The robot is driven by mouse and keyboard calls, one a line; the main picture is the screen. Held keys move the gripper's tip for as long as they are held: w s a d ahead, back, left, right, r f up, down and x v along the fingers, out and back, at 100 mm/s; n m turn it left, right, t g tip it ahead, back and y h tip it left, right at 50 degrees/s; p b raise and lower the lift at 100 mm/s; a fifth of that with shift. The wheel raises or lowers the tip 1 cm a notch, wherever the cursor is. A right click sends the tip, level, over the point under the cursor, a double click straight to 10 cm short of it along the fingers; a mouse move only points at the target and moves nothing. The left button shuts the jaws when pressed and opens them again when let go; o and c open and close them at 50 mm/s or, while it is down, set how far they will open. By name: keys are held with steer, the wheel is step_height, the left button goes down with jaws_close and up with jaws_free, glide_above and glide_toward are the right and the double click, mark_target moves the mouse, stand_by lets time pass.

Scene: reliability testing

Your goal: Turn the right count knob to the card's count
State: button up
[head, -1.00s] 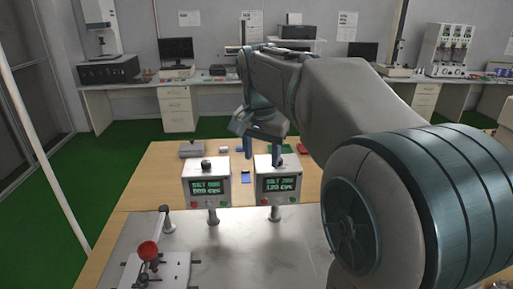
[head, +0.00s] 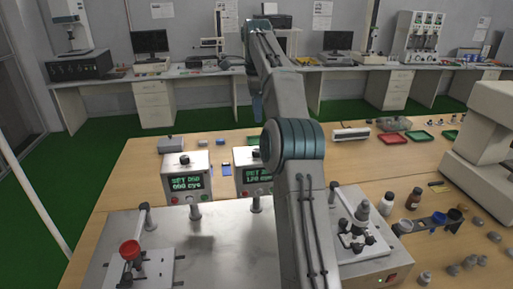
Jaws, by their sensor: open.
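The right counter box (head: 241,187) stands on a post, with its right side hidden behind my arm. Its black knob (head: 255,154) is on top. Its green display (head: 256,174) is partly covered; the lower line seems to read 120 cyc. The left counter box (head: 167,184) has its own black knob (head: 184,159) and a display (head: 186,182) that seems to read SET 000, 000 cyc. My gripper (head: 257,110) hangs beyond and above the right knob, apart from it, small and open. No readable count card shows.
A small device (head: 362,220), bottles (head: 387,203) and a blue cup (head: 439,218) stand right. Red (head: 392,139) and green (head: 422,135) trays lie farther back. A small blue item (head: 227,169) sits between the boxes.

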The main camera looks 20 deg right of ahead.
step_height(320, 180, down, 13)
steer(key=b, duration=0.3)
steer(key=shift+f, duration=0.2)
steer(key=c, duration=1)
